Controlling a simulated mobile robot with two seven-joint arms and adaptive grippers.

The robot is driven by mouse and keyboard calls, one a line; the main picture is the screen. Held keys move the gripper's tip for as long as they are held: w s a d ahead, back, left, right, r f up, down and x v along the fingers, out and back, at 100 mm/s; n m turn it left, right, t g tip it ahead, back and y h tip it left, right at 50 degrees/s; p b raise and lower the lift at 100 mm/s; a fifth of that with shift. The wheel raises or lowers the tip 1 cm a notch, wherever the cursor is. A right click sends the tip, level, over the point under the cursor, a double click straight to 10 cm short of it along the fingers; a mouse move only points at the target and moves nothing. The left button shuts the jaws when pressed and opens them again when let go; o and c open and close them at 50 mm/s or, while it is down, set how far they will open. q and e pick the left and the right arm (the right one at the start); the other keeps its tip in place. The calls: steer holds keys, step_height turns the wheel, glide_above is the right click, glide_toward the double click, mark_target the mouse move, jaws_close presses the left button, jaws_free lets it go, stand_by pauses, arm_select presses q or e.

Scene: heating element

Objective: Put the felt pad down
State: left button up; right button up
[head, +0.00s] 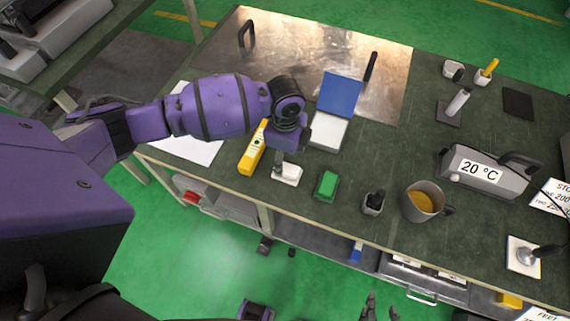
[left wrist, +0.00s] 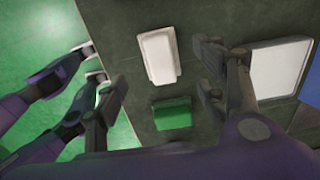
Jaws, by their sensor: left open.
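A small white block (head: 287,173), which I take to be the felt pad, lies on the dark green bench near its front edge. It also shows in the left wrist view (left wrist: 160,56), lying flat and apart from my fingers. My left gripper (head: 281,156) is just above and behind it in the head view. In the left wrist view its fingers (left wrist: 160,88) are spread wide, with nothing held between them. The tips of my right gripper (head: 380,307) show apart and empty at the bottom edge, below the bench; the rest is cut off.
A green block (head: 326,185) lies right of the white one. A yellow device (head: 252,152) is at its left. A white box with a raised blue lid (head: 340,93) stands behind. A dark holder (head: 373,202), a mug (head: 421,200) and a 20 °C unit (head: 484,172) are further right.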

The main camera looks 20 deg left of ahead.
arm_select(q)
step_height(320, 180, up, 4)
steer(key=shift+f, duration=0.1)
stand_by(0.6)
steer(key=w+d+r+n+t+h, duration=0.2)
steer(key=w+d+r+t, duration=0.15)
steer(key=w+d, duration=0.3)
steer(key=n+t+h+p, duration=0.1)
steer(key=n+t+p, duration=0.55)
steer(key=n, duration=0.65)
glide_toward(286, 167)
steer(key=s+d+r+t+b, duration=0.1)
steer(key=s+d+r+b, duration=0.1)
steer(key=d+r, duration=0.15)
steer(key=s+a+f+n+g+y, duration=0.1)
steer(key=s+a+f, duration=0.1)
steer(key=s, duration=0.6)
steer(key=s+a+f+n+g+y+p, duration=0.1)
steer(key=s+a+f+n, duration=0.1)
steer(key=s, duration=0.7)
steer(key=shift+s+a+f+y, duration=0.3)
steer(key=shift+a+f, duration=0.4)
steer(key=shift+a, duration=0.45)
